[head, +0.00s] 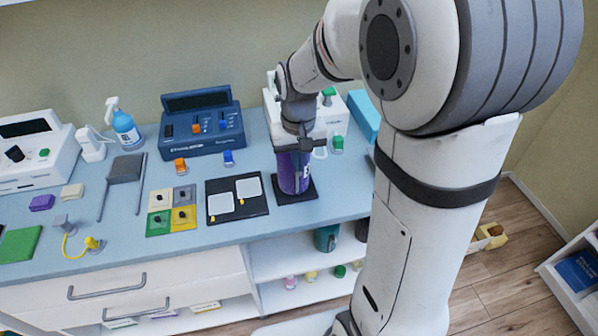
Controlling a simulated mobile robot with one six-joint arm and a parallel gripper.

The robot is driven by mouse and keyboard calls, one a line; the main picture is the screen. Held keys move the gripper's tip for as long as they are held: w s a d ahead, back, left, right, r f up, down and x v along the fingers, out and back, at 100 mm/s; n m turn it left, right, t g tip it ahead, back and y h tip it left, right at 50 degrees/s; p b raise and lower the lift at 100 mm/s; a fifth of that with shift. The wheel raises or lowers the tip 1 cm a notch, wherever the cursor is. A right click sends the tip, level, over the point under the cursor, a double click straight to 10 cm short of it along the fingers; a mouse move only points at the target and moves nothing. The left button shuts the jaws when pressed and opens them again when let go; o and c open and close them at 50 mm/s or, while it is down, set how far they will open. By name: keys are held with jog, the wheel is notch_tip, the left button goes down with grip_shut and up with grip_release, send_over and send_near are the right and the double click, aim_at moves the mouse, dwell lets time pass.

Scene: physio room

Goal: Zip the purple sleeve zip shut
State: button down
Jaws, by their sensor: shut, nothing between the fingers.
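The purple sleeve (292,178) stands upright as a purple cylinder on a dark square base near the counter's front edge, right of centre. A pale mark shows on its right side. My gripper (297,150) points down at the top of the sleeve and hides its upper end. The fingers are small and dark here; they are shut with nothing between them. I cannot make out the zip or its pull, nor whether the gripper touches the sleeve.
Left of the sleeve lies a black board (237,216) with two pale pads. A blue device (202,135) and a white device (336,108) stand behind. A green-capped bottle (337,145) stands close right. My arm covers the counter's right end.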

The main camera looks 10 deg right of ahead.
aim_at(299, 176)
jog(key=shift+f+b, duration=1.7)
jog(key=shift+f, duration=0.8)
jog(key=shift+s+r+p, duration=0.2)
jog(key=shift+s+r, duration=0.15)
jog(key=shift+s, duration=0.4)
jog(key=shift+s+r+p, duration=0.25)
jog(key=shift+s+r, duration=0.1)
jog(key=shift+s, duration=0.45)
jog(key=shift+s+r+p, duration=0.2)
jog(key=shift+s+r, duration=0.15)
jog(key=shift+s, duration=0.4)
jog(key=s+d+r+t, duration=0.2)
jog(key=s+r, duration=0.4)
jog(key=s, duration=0.4)
jog(key=shift+s+d+r+t, duration=0.2)
jog(key=shift+r+t, duration=0.1)
jog(key=shift+t, duration=0.1)
